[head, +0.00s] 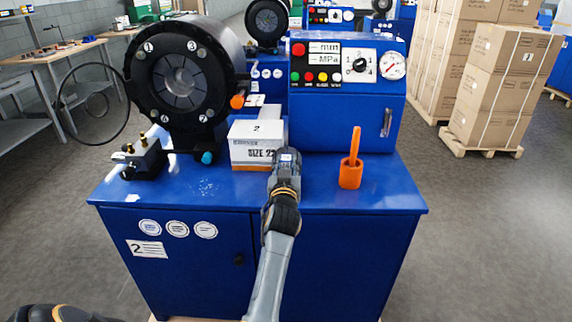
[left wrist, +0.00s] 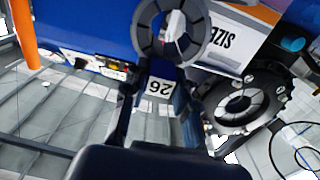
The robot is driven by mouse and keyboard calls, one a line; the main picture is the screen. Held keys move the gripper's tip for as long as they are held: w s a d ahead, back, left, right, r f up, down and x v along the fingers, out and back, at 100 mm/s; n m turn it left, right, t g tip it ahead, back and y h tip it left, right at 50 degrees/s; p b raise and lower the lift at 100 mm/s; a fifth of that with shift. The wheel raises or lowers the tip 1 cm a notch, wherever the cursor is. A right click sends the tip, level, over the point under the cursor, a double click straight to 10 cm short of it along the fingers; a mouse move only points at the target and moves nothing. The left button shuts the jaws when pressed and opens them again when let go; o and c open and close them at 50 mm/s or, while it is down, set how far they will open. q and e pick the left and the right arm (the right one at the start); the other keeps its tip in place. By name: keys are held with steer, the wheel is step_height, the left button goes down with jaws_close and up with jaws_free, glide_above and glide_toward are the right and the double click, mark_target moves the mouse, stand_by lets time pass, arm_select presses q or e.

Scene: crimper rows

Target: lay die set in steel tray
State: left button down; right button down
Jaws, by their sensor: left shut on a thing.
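My left gripper (head: 287,168) is over the blue cabinet, in front of the white and brown box. In the left wrist view its two dark fingers (left wrist: 160,105) are closed on the die set (left wrist: 147,38), a dark grey segmented ring with an open centre. A white label reading 26 shows between the fingers. In the head view the gripper hides most of the die set; only a small pale label shows at its tip. I cannot make out a steel tray in either view. My right gripper is not in view.
The black crimper head (head: 185,75) stands at left on the blue cabinet (head: 330,203). The box (head: 255,152) marked SIZE sits beside it. An orange holder (head: 351,174) with an upright orange handle stands at right, before the blue control unit (head: 340,125). The cabinet's front right top is clear.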

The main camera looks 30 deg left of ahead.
arm_select(q)
steer(key=shift+f+b, duration=0.65)
steer(key=shift+b, duration=0.2)
steer(key=c, duration=1)
jaws_free()
steer(key=shift+s+d, duration=0.1)
steer(key=shift+f, duration=0.55)
step_height(320, 180, up, 11)
steer(key=shift+f, duration=0.1)
